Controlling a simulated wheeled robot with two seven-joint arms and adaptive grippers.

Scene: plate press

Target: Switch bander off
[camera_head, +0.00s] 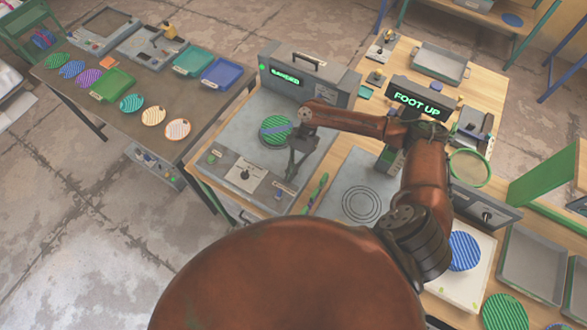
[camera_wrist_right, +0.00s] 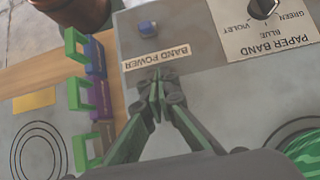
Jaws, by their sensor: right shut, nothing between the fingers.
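The bander (camera_head: 305,80) is a grey machine with a handle on top and a green-lit display that seems to read "BANDED". A green striped plate (camera_head: 276,124) with a blue band across it lies on the bed in front. My right gripper (camera_wrist_right: 158,88) is shut and empty, with its tips at the edge of the "BAND POWER" label (camera_wrist_right: 155,60). A blue button (camera_wrist_right: 148,27) sits just beyond that label, apart from the fingertips. In the head view the right gripper (camera_head: 292,172) is over the bander's front right. My left gripper is not in view.
A PAPER BAND dial (camera_wrist_right: 262,8) is on a panel beside the button. A "FOOT UP" display (camera_head: 418,102) stands to the right. A side table (camera_head: 75,80) holds plates and trays.

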